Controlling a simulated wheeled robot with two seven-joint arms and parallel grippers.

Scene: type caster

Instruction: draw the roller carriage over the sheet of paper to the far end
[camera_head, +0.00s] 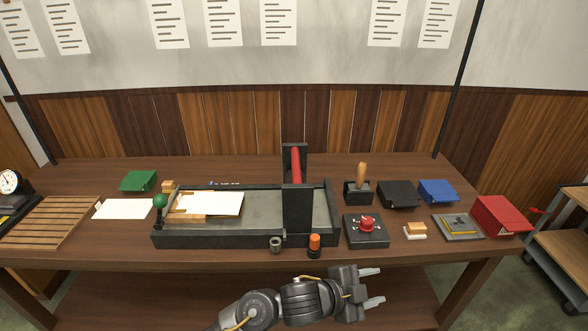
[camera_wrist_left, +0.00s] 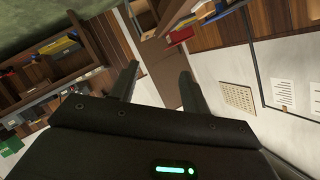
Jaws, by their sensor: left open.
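The roller carriage (camera_head: 297,208) is a dark upright frame with a red roller (camera_head: 296,165) across its top. It stands toward the right end of the black-walled press bed (camera_head: 205,239). The sheet of paper (camera_head: 212,203) lies at the left part of the bed, apart from the carriage. A green ball knob (camera_head: 160,201) is at the bed's left end. My left gripper (camera_head: 376,287) is in front of the table, below and right of the carriage, open and empty. In the left wrist view its two fingers (camera_wrist_left: 160,85) are spread with nothing between them. My right gripper is not in view.
An orange-capped item (camera_head: 314,243) stands by the bed's front. To the right are a dark box with a red knob (camera_head: 367,227), a wooden-handled tool (camera_head: 361,180), blue (camera_head: 438,191) and red (camera_head: 499,214) boxes. A white sheet (camera_head: 122,209) and slatted rack (camera_head: 52,221) lie left.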

